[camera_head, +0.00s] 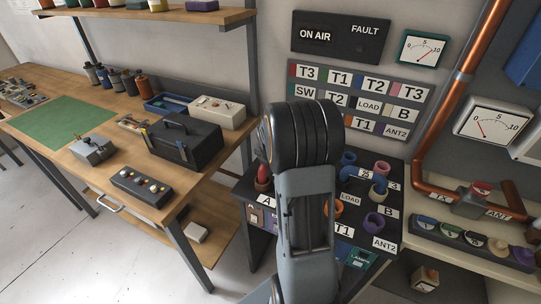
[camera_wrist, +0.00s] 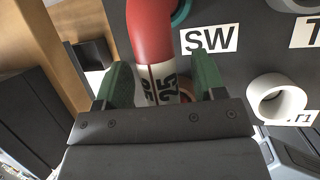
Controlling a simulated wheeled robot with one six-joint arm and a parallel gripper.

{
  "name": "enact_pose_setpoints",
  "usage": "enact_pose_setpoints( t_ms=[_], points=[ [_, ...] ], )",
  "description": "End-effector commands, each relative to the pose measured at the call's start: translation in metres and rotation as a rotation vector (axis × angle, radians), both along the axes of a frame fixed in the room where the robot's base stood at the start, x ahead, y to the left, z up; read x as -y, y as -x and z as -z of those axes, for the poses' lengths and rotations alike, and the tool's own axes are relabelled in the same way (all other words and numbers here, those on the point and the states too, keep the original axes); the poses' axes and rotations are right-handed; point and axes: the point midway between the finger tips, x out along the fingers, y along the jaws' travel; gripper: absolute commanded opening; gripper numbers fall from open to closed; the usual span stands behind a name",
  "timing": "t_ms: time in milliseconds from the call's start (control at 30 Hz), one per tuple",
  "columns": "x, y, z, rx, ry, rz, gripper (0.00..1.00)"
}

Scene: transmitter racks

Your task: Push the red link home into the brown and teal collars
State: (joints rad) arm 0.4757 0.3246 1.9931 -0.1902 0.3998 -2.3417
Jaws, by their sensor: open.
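The red link (camera_wrist: 150,32) is a thick curved tube with a white band printed 25, seen in the wrist view. It runs between the two green fingers of my gripper (camera_wrist: 160,84), which are open on either side of it. A teal collar (camera_wrist: 182,10) shows beside the link's upper part; I cannot tell how far in the link sits. In the head view a piece of the red link (camera_head: 262,171) shows left of my arm, above a brown collar (camera_head: 263,185). My arm hides the gripper and the rest of the link there.
A white collar (camera_wrist: 277,100) stands on the dark panel right of the gripper. In the head view a blue link (camera_head: 360,174), an orange collar (camera_head: 330,207) and a purple collar (camera_head: 374,222) are right of my arm. A wooden bench (camera_head: 62,150) stands at left.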

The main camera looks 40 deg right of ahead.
Motion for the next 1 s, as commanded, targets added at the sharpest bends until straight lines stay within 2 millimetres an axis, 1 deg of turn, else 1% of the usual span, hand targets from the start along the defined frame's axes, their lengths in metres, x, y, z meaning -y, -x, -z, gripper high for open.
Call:
enact_pose_setpoints(
  t_ms=[167, 400, 600, 800, 1000],
  points=[
    [-0.005, 0.006, -0.019, 0.005, 0.002, 0.001, 0.63],
    [-0.018, 0.022, -0.064, 0.007, 0.004, -0.002, 0.63],
    [-0.027, 0.035, -0.097, 0.006, 0.003, -0.001, 0.63],
    [-0.033, 0.042, -0.117, 0.004, 0.001, -0.001, 0.63],
    [-0.035, 0.045, -0.124, 0.003, 0.001, 0.0, 0.63]
  ],
)
